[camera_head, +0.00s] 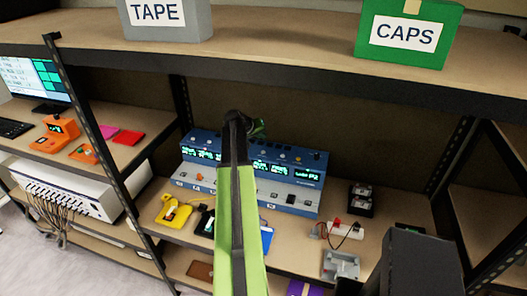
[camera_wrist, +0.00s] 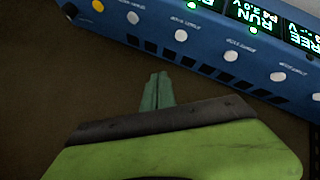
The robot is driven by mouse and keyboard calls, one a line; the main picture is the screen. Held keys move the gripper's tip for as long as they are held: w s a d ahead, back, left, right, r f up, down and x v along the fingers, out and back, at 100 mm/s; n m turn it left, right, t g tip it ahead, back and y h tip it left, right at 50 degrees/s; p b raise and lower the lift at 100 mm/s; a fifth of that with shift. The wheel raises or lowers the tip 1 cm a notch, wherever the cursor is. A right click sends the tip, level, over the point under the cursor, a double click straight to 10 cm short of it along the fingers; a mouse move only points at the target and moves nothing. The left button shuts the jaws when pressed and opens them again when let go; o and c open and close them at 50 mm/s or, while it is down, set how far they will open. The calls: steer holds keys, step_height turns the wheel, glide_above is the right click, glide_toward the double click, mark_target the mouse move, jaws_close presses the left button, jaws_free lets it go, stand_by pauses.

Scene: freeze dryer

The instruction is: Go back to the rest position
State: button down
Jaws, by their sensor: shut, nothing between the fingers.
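My gripper (camera_wrist: 157,90) shows in the wrist view as two green fingers pressed together, with nothing between them. A blue instrument panel (camera_wrist: 180,35) with round buttons and green displays lies just beyond the fingertips, apart from them as far as I can tell. In the head view my green arm reaches up across the middle, and its dark end is in front of the blue instrument (camera_head: 305,172) on the middle shelf. The fingers are mostly hidden there by the arm.
The upper shelf (camera_head: 290,45) holds a grey TAPE bin (camera_head: 168,20) and a green CAPS bin (camera_head: 408,32). The shelf below holds a yellow device (camera_head: 173,212), black blocks (camera_head: 361,200) and a grey fixture (camera_head: 341,265). A dark upright post (camera_head: 105,155) stands left.

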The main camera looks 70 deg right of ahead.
steer(key=shift+w, duration=0.1)
steer(key=w+a+f+n+t+y, duration=0.2)
steer(key=w+a+n, duration=0.1)
steer(key=w+a, duration=1.2)
steer(key=w+a+f+n+t+y, duration=0.1)
steer(key=w+a+f+n+y, duration=0.15)
steer(key=w+a, duration=1.2)
steer(key=a+f+n+y, duration=0.2)
steer(key=a+n, duration=0.1)
steer(key=a, duration=2.3)
steer(key=s+a+n+y, duration=0.1)
steer(key=a, duration=1)
steer(key=s+a+n+y, duration=0.1)
steer(key=s+a+n, duration=0.1)
steer(key=a, duration=0.9)
steer(key=shift+s+a+f+g, duration=0.25)
steer(key=shift+a+f+g, duration=0.05)
steer(key=shift+f, duration=0.1)
steer(key=shift+n, duration=0.25)
